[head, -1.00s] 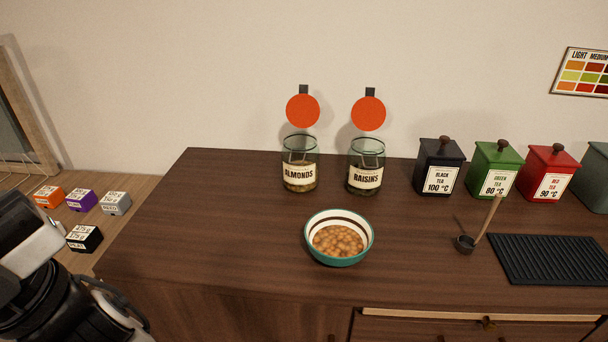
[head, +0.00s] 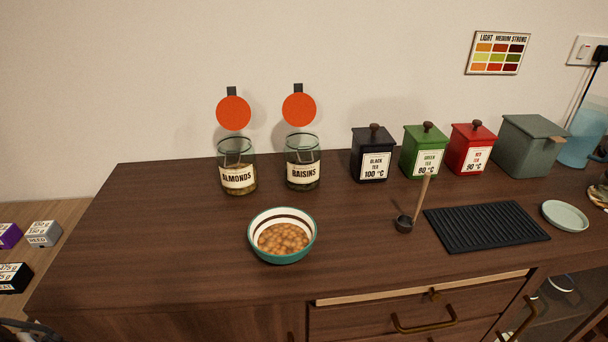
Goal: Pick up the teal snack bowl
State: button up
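The teal snack bowl (head: 283,254) stands upright on the dark wooden counter, left of the middle in the head view. It has a white inside with a dark band and holds small round orange-brown snacks. Nothing covers it. My gripper is not in view; only a dark bit of my arm may show at the bottom left corner.
The counter (head: 150,240) is clear left of the bowl. Behind it stand the almonds jar (head: 237,178) and raisins jar (head: 303,172). To the right are a small scoop (head: 404,223), a black ridged mat (head: 485,226), tea tins (head: 372,165) and a pale saucer (head: 564,216).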

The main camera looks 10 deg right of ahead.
aim_at(280, 234)
jog(key=u, duration=1.25)
jog(key=k+l+u, duration=0.4)
jog(key=k+l, duration=0.25)
